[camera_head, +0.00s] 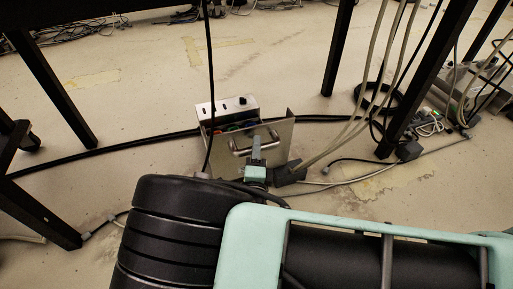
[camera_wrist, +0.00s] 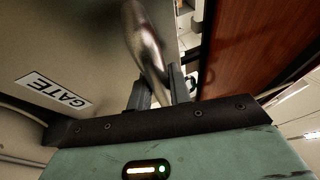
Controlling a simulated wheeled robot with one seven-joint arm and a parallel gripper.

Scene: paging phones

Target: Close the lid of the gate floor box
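The gate floor box (camera_head: 228,108) stands on the floor in the head view, with sockets on its pale panel. Its metal lid (camera_head: 277,140) stands raised, facing me, and a bar handle (camera_head: 241,146) is fixed to it. My gripper (camera_head: 257,148) reaches up to the right part of this handle. In the wrist view the lid (camera_wrist: 98,45) carries a GATE label (camera_wrist: 53,93). The handle (camera_wrist: 146,45) runs between the two fingertips of my gripper (camera_wrist: 160,82), which sit close together against it. The fingers hide part of the handle, and the lid hides the lower box.
A black cable (camera_head: 208,75) hangs down in front of the box. Dark table legs (camera_head: 339,50) stand behind and on both sides. Cables and a metal box (camera_head: 463,90) lie at the right. Open floor (camera_head: 150,60) lies behind the box.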

